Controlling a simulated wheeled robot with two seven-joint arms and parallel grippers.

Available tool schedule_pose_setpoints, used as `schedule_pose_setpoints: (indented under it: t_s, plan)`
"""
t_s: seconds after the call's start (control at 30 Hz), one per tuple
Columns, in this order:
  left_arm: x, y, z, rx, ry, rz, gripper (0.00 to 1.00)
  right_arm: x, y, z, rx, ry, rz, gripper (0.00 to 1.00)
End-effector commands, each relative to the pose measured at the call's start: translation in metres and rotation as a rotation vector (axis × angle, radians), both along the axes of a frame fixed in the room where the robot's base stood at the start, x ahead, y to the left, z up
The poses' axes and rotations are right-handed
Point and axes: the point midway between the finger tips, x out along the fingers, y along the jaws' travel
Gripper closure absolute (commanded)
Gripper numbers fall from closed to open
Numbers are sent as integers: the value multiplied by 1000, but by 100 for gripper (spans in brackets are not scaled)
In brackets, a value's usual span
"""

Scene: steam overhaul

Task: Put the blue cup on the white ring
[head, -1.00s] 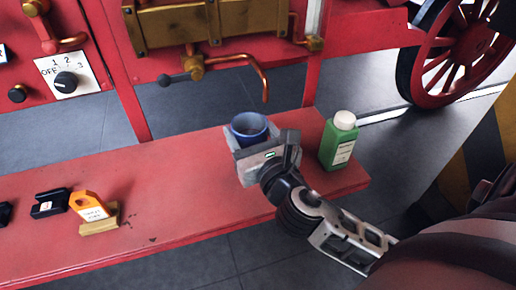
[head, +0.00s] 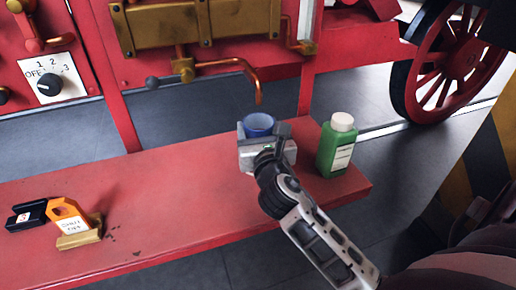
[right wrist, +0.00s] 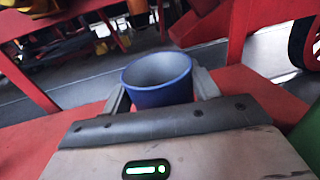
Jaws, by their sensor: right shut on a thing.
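The blue cup (head: 259,125) is upright above the right part of the red bench, below the copper pipe's open end. My right gripper (head: 262,134) is shut on the cup. In the right wrist view the cup (right wrist: 158,82) sits between the two fingers (right wrist: 160,90), its mouth up and its inside pale and empty-looking. The gripper hides the cup's lower part in the head view, so I cannot tell whether it touches the bench. No white ring shows in these frames. My left gripper is not in view.
A green bottle (head: 336,150) with a white cap stands just right of the gripper. A bent copper pipe (head: 257,88) hangs behind the cup. An orange tag block (head: 70,222) and a black piece (head: 27,216) lie at the bench's left. The bench (head: 170,190) between is clear.

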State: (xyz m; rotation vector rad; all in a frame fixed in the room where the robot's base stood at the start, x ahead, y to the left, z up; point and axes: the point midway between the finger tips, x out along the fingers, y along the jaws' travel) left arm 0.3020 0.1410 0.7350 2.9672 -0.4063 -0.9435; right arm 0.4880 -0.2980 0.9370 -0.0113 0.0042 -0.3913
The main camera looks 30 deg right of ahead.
Motion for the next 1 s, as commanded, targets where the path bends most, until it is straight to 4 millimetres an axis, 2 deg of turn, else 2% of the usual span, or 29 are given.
schedule_pose_setpoints:
  t_s: [0.3, 0.67, 0.7, 0.77, 0.8, 1.0]
  plan:
    - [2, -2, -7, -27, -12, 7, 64, 0, 0, -39, 2, 1, -1, 69]
    - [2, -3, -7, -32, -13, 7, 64, 0, 0, -42, 0, -1, 1, 69]
    - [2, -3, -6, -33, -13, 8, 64, 0, 0, -43, 0, 0, 1, 37]
    - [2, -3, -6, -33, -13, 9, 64, 0, 0, -42, 0, 0, 1, 21]
    - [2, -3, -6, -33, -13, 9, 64, 0, 0, -42, 0, 0, 1, 18]
    - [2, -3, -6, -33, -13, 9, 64, 0, 0, -42, 0, 0, 1, 18]
